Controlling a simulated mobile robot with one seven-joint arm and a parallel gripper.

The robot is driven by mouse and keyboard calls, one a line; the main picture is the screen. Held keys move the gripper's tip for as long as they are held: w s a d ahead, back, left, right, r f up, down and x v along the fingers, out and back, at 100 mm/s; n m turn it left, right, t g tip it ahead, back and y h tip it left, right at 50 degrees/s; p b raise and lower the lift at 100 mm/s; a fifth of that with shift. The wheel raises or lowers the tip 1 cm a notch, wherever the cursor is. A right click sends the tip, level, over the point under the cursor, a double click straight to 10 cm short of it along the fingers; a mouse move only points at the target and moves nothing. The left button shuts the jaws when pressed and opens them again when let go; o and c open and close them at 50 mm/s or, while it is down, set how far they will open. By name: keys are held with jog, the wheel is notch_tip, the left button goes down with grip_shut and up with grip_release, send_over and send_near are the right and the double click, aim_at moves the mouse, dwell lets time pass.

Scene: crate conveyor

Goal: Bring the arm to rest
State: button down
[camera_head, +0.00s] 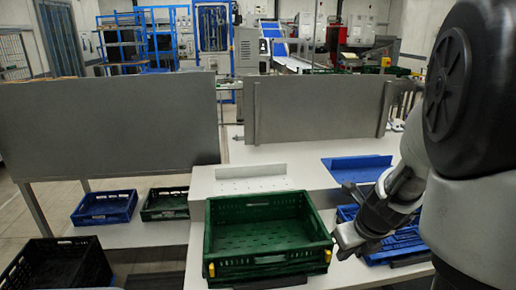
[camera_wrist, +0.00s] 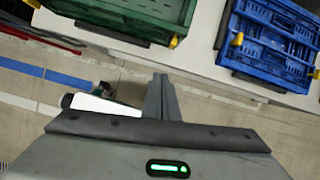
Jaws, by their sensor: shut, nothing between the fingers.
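My gripper (camera_head: 347,240) is at the right of the head view, just right of the green crate's right wall, shut and empty. In the wrist view its closed fingers (camera_wrist: 161,88) point up the picture, between the green crate and a blue crate. My arm comes in from the right edge of the head view and is bent downward. The green crate (camera_head: 268,272) stands empty on the white table; its corner also shows in the wrist view (camera_wrist: 125,22). I cannot tell whether the gripper touches the crate.
A blue crate (camera_head: 400,246) lies partly hidden behind my arm. Another blue crate (camera_head: 105,207), a dark green crate (camera_head: 165,204) and a black crate (camera_head: 58,265) are at the left. Grey panels (camera_head: 108,120) stand behind. The floor (camera_wrist: 220,125) is open below the table edge.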

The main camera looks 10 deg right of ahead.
jog(key=s+a+r+n+y+p, duration=0.1)
jog(key=s+a+r+n, duration=0.2)
jog(key=a+r+n, duration=0.35)
jog(key=s+a+r+n+p, duration=0.1)
jog(key=s+a+r+n, duration=0.25)
jog(key=r+n, duration=0.6)
jog(key=s+a+r+n+p, duration=0.1)
jog(key=s+n, duration=0.3)
jog(key=n, duration=0.5)
jog(key=s+a+r+n+t+h+p, duration=0.1)
jog(key=s+a+r+n, duration=0.1)
jog(key=n, duration=0.6)
jog(key=s+r, duration=0.1)
jog(key=s, duration=0.1)
jog(key=shift+s+r+n, duration=0.3)
jog(key=shift+n, duration=0.1)
